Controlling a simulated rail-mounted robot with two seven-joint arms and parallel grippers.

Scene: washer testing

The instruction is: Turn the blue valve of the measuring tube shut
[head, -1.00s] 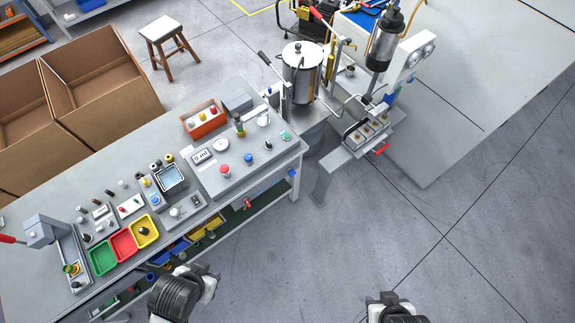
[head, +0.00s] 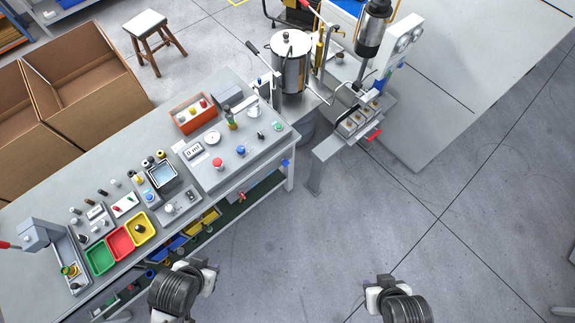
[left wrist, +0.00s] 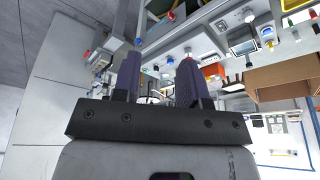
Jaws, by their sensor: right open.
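Small blue parts (head: 382,83) show on the upright of the press station at the back right; they may be the blue valve, but they are too small to tell whether it is open or shut. A pale upright piece beside them may be the measuring tube; I cannot make it out. My left gripper (left wrist: 159,72) is open and empty, its two dark fingers apart. In the head view its arm is at the bottom left, beside the bench front. My right gripper (head: 373,292) is open at the bottom right, over bare floor, well apart from the station.
The grey workbench (head: 235,185) runs along the left with trays, buttons and small parts. A steel pot (head: 291,65) stands behind that end. A red-handled fixture (head: 360,120) stands right of it. The floor in front is clear.

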